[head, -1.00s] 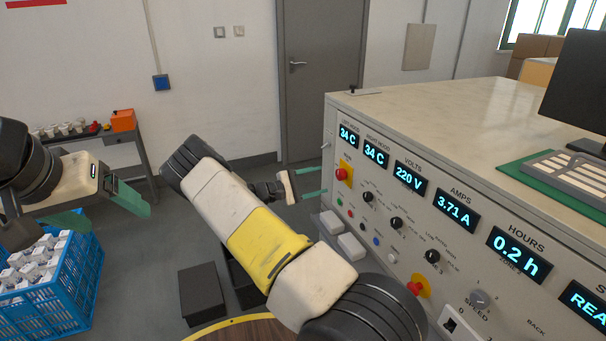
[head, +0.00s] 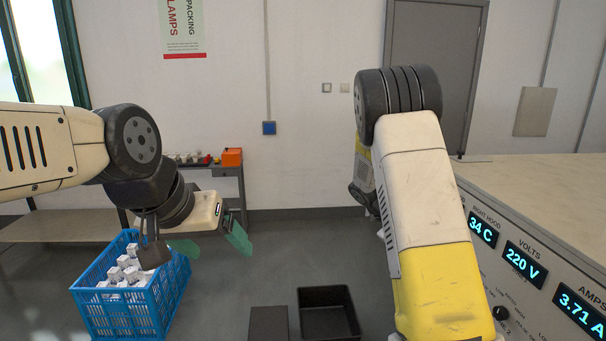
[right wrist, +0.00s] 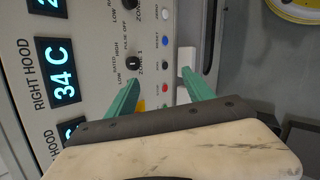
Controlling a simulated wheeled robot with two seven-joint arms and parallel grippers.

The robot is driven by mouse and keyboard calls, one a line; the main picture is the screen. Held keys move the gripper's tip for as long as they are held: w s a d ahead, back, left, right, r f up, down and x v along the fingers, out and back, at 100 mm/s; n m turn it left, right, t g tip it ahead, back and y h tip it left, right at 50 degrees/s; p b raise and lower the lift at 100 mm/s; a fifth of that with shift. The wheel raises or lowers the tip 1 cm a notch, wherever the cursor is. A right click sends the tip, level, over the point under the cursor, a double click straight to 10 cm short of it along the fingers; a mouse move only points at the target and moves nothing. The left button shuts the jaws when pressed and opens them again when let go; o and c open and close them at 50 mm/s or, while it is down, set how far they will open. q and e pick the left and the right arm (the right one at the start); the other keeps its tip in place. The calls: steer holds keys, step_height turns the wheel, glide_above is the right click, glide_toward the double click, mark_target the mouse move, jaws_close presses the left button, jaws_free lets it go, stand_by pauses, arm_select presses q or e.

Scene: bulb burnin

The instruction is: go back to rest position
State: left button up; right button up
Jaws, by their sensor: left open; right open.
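My left gripper (head: 211,246) is at the left of the head view, with its green fingers apart and nothing between them. It hangs above and beside the blue crate. My right arm rises through the right half of the head view, and its gripper is hidden there behind the arm. In the right wrist view the right gripper (right wrist: 162,92) has its green fingers spread and empty. It faces the control panel (right wrist: 95,30) with its buttons and knobs. I cannot tell whether a fingertip touches the panel.
A blue crate (head: 122,312) of white boxes stands on the floor at left. Two dark bins, one an open black bin (head: 352,319), stand in the lower middle. A side table with an orange box (head: 232,157) is by the wall. The console's top (head: 540,170) is at right.

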steer(key=s+a+r+m+t+y, duration=0.1)
steer(key=s+a+r+t+y, duration=0.3)
steer(key=s+a+r, duration=0.5)
steer(key=s+a+r+m+t+y, duration=0.1)
steer(key=s+a+r+t+y, duration=0.3)
steer(key=s, duration=0.9)
steer(key=a+r+y, duration=0.2)
steer(key=a+r, duration=0.2)
steer(key=r, duration=0.2)
steer(key=shift+a, duration=0.35)
